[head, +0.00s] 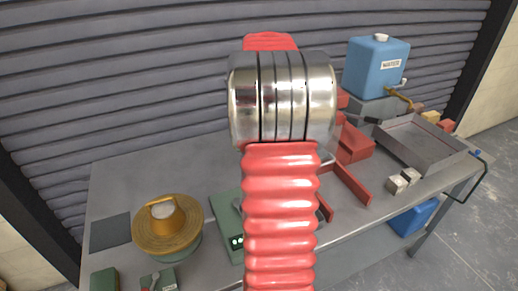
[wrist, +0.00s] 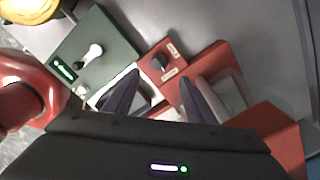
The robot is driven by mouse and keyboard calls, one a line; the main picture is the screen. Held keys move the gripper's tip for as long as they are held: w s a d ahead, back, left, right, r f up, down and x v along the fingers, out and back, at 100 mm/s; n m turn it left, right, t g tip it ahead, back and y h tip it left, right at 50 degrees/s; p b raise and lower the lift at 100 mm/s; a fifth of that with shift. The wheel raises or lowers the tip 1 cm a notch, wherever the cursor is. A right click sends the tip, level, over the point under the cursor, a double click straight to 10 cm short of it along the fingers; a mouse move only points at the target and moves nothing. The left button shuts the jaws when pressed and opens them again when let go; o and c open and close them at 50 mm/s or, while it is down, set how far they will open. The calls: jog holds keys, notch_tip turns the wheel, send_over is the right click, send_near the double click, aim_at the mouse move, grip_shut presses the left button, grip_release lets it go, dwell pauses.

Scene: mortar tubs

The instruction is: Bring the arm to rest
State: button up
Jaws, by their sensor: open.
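My arm stands in the middle of the head view, with a red ribbed sleeve and a shiny metal joint, and hides part of the bench behind it. My gripper (wrist: 161,77) shows in the wrist view as two dark fingers, apart and with nothing held between them. Below the fingers is a red unit (wrist: 168,62) with a dark knob and small labels. A green unit (wrist: 80,60) with a lit display lies to its left. Whether the fingers touch either unit I cannot tell. In the head view the gripper cannot be made out.
The grey bench (head: 125,180) carries a yellow-lidded tub (head: 168,225) at left and a blue water tank (head: 376,68) at back right. A metal tray (head: 420,145) and small metal blocks (head: 403,181) lie at right. A blue bin (head: 414,217) is under the bench. A shutter stands behind.

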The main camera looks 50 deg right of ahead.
jog(key=shift+r, duration=0.95)
jog(key=shift+n, duration=0.3)
jog(key=s+a+n+t, duration=0.2)
jog(key=s+a+n, duration=0.1)
jog(key=a+n, duration=1.3)
jog(key=s+a+n+t, duration=0.3)
jog(key=a+n, duration=1.3)
jog(key=a, duration=1.1)
jog(key=shift+s+r+n+t, duration=0.3)
jog(key=shift+s+r+n, duration=0.05)
jog(key=shift+r+n, duration=0.05)
